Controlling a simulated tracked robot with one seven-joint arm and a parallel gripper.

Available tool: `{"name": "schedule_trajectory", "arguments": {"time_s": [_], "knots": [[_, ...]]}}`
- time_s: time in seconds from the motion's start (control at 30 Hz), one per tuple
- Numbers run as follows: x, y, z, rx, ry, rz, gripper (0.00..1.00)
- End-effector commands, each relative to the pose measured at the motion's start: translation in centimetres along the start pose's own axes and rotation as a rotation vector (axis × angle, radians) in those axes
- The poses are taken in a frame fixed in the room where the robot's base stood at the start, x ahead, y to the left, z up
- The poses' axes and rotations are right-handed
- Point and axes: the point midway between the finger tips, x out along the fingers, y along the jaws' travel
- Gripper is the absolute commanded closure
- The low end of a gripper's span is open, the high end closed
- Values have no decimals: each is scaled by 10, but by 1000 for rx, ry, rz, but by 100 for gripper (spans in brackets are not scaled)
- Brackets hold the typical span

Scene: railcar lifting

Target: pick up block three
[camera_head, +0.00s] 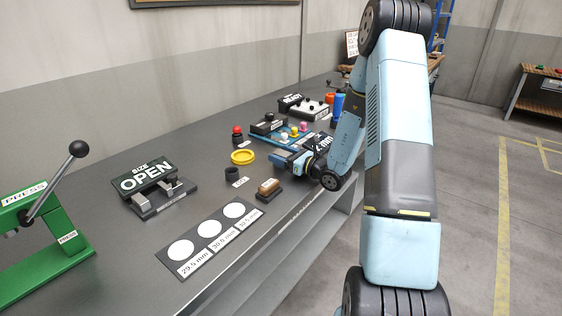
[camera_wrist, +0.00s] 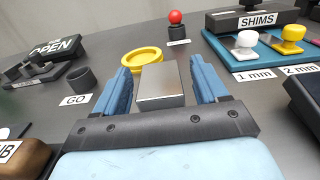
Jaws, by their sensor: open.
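A plain grey metal block (camera_wrist: 161,84) stands on the dark bench between the two blue fingers of my gripper (camera_wrist: 160,72) in the wrist view. No number is readable on it, so I cannot tell whether it is block three. My gripper is open, with a finger on each side of the block; whether either finger touches it is unclear. In the head view my gripper (camera_head: 284,160) is low over the bench, and the block is not clearly visible there.
A yellow ring dish (camera_head: 243,157) lies beyond the block, with a red-knobbed post (camera_head: 237,131) behind it. A dark GO ring (camera_head: 232,174) and a brown-topped block (camera_head: 268,187) are close by. The teal shim tray (camera_wrist: 262,55) is at right. A three-circle size plate (camera_head: 210,232) lies nearer.

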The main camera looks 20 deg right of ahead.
Motion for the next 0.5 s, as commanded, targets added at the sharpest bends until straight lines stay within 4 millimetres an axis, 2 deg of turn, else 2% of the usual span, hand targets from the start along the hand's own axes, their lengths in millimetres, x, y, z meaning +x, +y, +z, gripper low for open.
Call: {"name": "schedule_trajectory", "arguments": {"time_s": [0.07,0.5], "knots": [[0,0,0,0,0,0,28],[-1,0,0,0,0,-1,69]]}}
